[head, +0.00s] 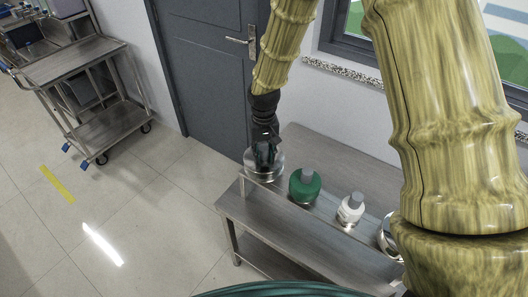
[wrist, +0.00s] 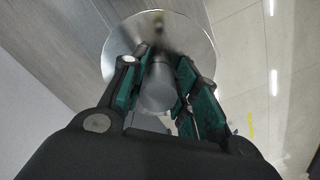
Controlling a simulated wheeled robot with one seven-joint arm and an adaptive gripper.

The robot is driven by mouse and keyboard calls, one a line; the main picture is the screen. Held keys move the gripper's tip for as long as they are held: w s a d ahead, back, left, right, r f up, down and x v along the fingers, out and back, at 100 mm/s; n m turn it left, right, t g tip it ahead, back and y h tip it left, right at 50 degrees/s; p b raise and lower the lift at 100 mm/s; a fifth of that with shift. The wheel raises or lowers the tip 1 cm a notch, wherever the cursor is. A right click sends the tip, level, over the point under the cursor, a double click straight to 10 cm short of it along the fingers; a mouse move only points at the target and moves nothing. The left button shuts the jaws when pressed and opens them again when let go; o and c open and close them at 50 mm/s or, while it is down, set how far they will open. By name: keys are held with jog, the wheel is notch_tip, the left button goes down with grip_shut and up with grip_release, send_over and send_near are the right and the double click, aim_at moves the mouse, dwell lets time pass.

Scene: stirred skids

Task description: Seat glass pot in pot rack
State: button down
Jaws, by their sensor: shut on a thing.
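My gripper (head: 265,150) points down at the left end of a row of pots on the metal bench. In the wrist view its fingers (wrist: 158,75) are closed around the grey neck of the glass pot (wrist: 190,42), whose wide round clear body spreads beyond the fingertips. The glass pot shows in the head view (head: 252,172) as a clear round rim under the fingers. It is over the left end of a narrow metal strip, which looks like the pot rack (head: 328,208). I cannot tell whether the pot touches the rack, because the fingers and pot hide its seat.
A green pot (head: 305,188) and a white pot (head: 350,210) with grey necks stand along the strip. Another shiny round pot (head: 386,238) is partly hidden by my arm. The bench (head: 255,222) has a lower shelf. A metal cart (head: 75,62) stands far left; floor between is clear.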

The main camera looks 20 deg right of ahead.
jog(key=shift+f, duration=0.2)
dwell(0.3)
jog(key=c, duration=1)
grip_release()
notch_tip(320, 180, up, 12)
dwell(0.4)
